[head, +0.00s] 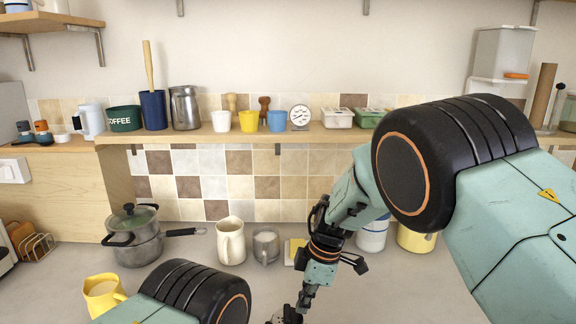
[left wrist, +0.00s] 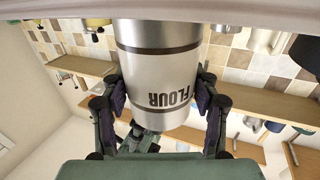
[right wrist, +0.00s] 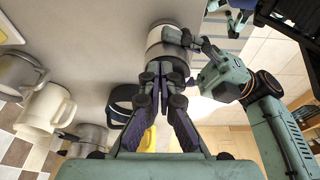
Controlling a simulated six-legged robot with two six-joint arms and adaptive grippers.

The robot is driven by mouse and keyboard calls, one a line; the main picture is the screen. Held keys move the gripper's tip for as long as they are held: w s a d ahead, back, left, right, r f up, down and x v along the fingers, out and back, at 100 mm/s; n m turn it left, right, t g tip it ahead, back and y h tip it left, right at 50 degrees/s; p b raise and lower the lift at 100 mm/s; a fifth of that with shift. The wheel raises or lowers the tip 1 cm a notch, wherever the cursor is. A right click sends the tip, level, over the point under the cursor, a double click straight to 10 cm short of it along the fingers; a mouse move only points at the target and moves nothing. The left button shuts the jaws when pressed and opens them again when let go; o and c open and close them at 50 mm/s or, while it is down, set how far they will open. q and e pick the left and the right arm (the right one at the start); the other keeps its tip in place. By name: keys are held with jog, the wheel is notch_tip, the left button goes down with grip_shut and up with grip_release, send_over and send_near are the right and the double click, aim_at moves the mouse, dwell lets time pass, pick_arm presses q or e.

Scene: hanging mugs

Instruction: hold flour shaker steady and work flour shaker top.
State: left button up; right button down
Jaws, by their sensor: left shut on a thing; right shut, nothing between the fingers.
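The flour shaker (left wrist: 165,75) is a silver can with dark bands and the word FLOUR, upside down in the left wrist view. My left gripper (left wrist: 162,95) is shut on it, one finger on each side. The shaker also shows in the right wrist view (right wrist: 163,42), with left gripper fingers (right wrist: 190,42) beside it. My right gripper (right wrist: 164,78) is shut and empty, its tips close to the shaker's end; I cannot tell whether they touch. In the head view the right gripper (head: 297,312) is at the bottom edge, where the shaker is mostly hidden.
A pot (head: 138,245), a cream pitcher (head: 231,242), a grey mug (head: 266,247) and a yellow mug (head: 102,294) stand on the counter. A yellow container (head: 416,238) stands behind my right arm. A shelf (head: 235,133) with cups runs along the tiled wall.

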jog(key=shift+s+d, duration=0.1)
jog(key=shift+s, duration=0.45)
jog(key=shift+s, duration=0.55)
dwell(0.5)
jog(key=a+v, duration=0.1)
jog(key=v, duration=0.5)
jog(key=shift+s, duration=0.15)
jog(key=shift+r, duration=0.15)
